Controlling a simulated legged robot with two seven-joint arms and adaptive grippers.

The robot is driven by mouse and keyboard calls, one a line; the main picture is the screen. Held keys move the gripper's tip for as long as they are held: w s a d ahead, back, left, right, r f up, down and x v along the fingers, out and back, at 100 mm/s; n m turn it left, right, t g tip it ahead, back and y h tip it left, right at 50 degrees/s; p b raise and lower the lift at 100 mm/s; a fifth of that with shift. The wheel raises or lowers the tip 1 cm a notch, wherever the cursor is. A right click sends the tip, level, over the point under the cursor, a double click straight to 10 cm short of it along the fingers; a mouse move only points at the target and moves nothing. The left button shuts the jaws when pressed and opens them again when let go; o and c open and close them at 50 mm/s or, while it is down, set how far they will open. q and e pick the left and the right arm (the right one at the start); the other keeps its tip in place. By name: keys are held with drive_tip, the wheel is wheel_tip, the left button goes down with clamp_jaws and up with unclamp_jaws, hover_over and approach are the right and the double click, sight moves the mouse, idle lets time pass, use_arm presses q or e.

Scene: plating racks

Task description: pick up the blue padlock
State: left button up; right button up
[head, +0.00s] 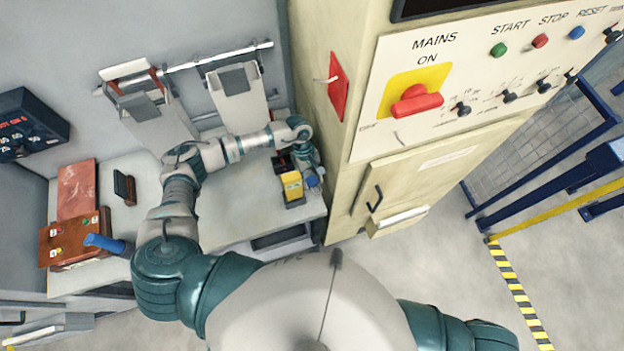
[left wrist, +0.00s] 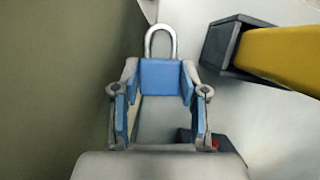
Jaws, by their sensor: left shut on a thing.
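The blue padlock (left wrist: 162,80) shows in the left wrist view with its blue body between my finger pads and its silver shackle pointing away. In the head view the padlock (head: 313,182) is a small blue patch at the right end of the bench, beside the cabinet. My left gripper (head: 308,172) reaches down over it there. In the left wrist view my left gripper (left wrist: 161,88) is shut on the padlock's body. I cannot tell whether the padlock still touches the bench. My right gripper is out of view.
A yellow device with a dark base (head: 292,187) stands just left of the padlock. The beige cabinet (head: 345,150) rises close on the right. The bench (head: 235,215) has free room left of the device.

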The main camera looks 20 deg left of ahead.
sight(312, 182)
use_arm(q)
wheel_tip(312, 182, up, 12)
drive_tip(key=b, duration=0.3)
drive_tip(key=s+d+b, duration=0.2)
drive_tip(key=s+d, duration=0.2)
drive_tip(key=s, duration=0.3)
drive_tip(key=s+d+b, duration=0.2)
drive_tip(key=s+d, duration=0.3)
drive_tip(key=s, duration=0.3)
drive_tip(key=shift+s, duration=0.25)
drive_tip(key=shift+d, duration=0.15)
